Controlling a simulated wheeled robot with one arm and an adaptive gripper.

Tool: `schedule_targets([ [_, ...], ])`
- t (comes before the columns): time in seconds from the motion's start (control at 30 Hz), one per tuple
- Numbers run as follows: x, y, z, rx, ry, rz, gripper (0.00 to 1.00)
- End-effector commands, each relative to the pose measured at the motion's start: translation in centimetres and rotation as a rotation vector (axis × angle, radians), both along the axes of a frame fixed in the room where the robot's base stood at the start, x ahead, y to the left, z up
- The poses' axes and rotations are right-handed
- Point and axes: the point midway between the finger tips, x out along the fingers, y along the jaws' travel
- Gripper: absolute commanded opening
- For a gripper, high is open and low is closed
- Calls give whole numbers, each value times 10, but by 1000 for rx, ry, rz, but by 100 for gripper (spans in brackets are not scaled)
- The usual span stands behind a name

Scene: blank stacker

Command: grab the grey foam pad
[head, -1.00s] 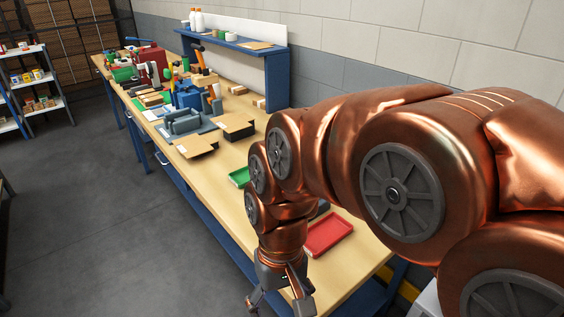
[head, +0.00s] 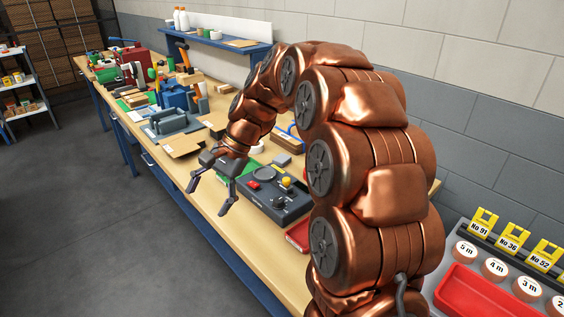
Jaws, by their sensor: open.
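My gripper (head: 208,199) is open and empty, with its fingers pointing down over the front edge of the workbench (head: 205,208). A small flat grey piece (head: 282,160) lies on the bench behind the dark control box (head: 274,196). It looks like the grey foam pad, but it is too small to be certain. It is to the right of my gripper and apart from it. My arm covers part of the bench behind it.
The control box has a red button, a yellow knob and a black knob. A red tray (head: 298,236) is partly hidden by my arm. A grey fixture (head: 172,121) and cardboard (head: 182,145) lie to the left. A blue shelf (head: 214,40) stands behind. Floor in front is clear.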

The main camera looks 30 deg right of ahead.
Motion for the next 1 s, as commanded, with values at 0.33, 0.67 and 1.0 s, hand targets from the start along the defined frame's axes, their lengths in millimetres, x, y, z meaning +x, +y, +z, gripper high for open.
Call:
schedule_targets([
  [0.33,86,-54,-4,165,51,-270,82],
  [0.67,149,-123,-16,317,99,-502,82],
  [1.0,193,-211,-41,465,145,-724,82],
])
